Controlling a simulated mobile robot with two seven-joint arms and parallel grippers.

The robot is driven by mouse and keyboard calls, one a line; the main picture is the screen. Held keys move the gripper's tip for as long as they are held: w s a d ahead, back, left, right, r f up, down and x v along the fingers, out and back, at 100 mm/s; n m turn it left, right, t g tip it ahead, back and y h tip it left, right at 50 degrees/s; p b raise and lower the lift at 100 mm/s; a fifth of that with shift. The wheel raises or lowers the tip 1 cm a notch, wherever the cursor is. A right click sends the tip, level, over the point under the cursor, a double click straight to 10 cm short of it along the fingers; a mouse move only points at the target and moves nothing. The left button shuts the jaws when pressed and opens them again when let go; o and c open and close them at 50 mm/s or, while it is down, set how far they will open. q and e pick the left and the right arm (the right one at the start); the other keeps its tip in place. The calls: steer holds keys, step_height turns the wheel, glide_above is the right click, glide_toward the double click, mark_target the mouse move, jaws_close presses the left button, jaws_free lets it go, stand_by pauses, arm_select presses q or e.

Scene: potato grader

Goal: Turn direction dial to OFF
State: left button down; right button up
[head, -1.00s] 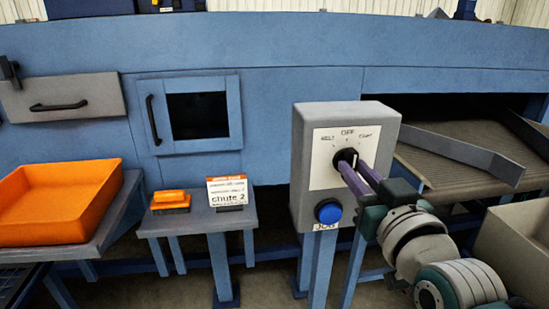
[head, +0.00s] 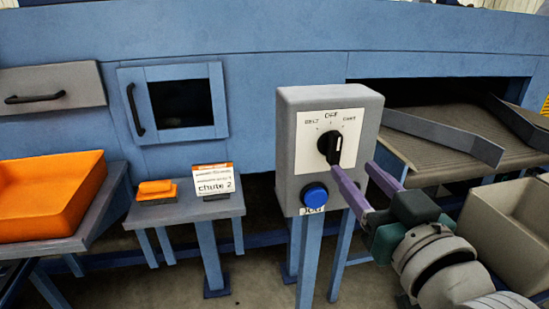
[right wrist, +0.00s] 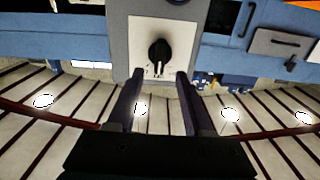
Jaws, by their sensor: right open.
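A grey control box (head: 287,150) stands on blue legs. Its white plate (head: 351,118) carries a black direction dial (head: 329,146) with a light pointer mark. The plate has a label at left, OFF at top centre and another label at right. The dial's bar stands about upright in the right wrist view (right wrist: 159,52), in line with the middle label side; its exact angle is hard to read. My right gripper (head: 352,168) is open and empty. Its purple fingers are apart from the dial, just below and right of it in the head view. My left gripper is not in view.
A blue button (head: 314,195) sits low on the box. A small table (head: 170,212) holds an orange block (head: 156,188) and a chute 2 sign (head: 213,181). An orange tray (head: 50,200) is at left. A conveyor (head: 450,150) and beige bin (head: 505,225) are at right.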

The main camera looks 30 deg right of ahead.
steer(key=v, duration=0.3)
steer(key=shift+s+a, duration=0.1)
steer(key=shift+s, duration=0.3)
steer(key=s+a+f+n+g+y, duration=0.3)
steer(key=s+a+f+g+y, duration=0.25)
steer(key=g, duration=0.25)
steer(key=s+a+n+g+p, duration=0.2)
steer(key=s+g, duration=0.4)
steer(key=s, duration=0.5)
step_height(320, 180, up, 29)
steer(key=p, duration=2.8)
steer(key=shift+w+d+h, duration=0.15)
steer(key=shift+w+h, duration=0.15)
steer(key=shift+h, duration=0.15)
